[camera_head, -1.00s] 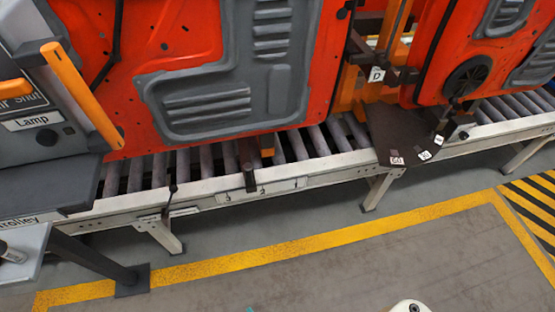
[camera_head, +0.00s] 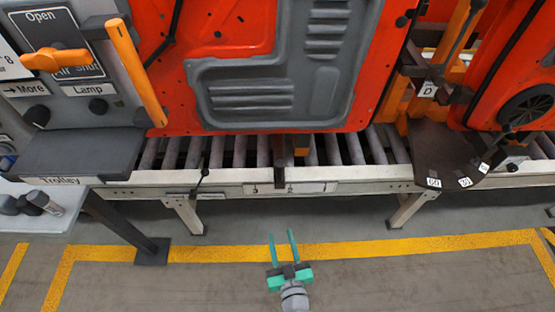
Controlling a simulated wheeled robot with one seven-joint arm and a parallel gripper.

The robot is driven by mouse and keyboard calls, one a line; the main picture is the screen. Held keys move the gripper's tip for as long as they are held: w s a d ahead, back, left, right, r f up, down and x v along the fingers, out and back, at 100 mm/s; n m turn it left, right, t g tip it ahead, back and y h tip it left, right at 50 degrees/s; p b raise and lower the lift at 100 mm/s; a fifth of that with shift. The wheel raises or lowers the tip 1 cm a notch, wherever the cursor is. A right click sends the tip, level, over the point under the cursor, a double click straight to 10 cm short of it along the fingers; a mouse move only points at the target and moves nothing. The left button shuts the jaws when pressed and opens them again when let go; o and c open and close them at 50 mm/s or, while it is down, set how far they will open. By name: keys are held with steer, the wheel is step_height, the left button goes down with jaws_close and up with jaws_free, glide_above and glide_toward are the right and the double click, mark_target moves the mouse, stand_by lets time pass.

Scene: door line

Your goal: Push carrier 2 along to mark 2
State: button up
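A large orange door panel (camera_head: 240,100) with a grey inset stands on the roller conveyor. A second orange door panel (camera_head: 522,75) stands to its right. I cannot read a carrier number on either. A white plate (camera_head: 316,188) on the front rail carries small figures that look like 3 and 2. A dark upright bar (camera_head: 289,162) crosses the rail above this plate, close to the 2. My gripper (camera_head: 281,234) is in front of the conveyor, lower in the picture. Its two teal fingers are apart, with nothing between them, and it appears clear of rail and door.
A grey control panel (camera_head: 80,65) with an orange handle stands at left, above a dark ledge (camera_head: 80,155) labelled Trolley. A dark plate (camera_head: 445,152) with small tags juts out at the conveyor's right. Conveyor legs and a dark slanted post (camera_head: 125,225) reach the floor. Grey floor in front is open.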

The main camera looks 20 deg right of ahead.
steer(key=t, duration=0.1)
glide_toward(281, 171)
step_height(281, 171, down, 4)
steer(key=s+a, duration=0.2)
steer(key=shift+t, duration=0.7)
steer(key=w+d+r, duration=0.1)
steer(key=w, duration=0.1)
steer(key=w+r, duration=0.1)
steer(key=w, duration=0.1)
steer(key=w+d+r, duration=0.1)
steer(key=w, duration=0.1)
steer(key=shift+w+d, duration=0.1)
steer(key=shift+d, duration=0.25)
steer(key=w, duration=1)
steer(key=shift+w+d, duration=0.35)
steer(key=shift+w, duration=0.05)
jaws_close()
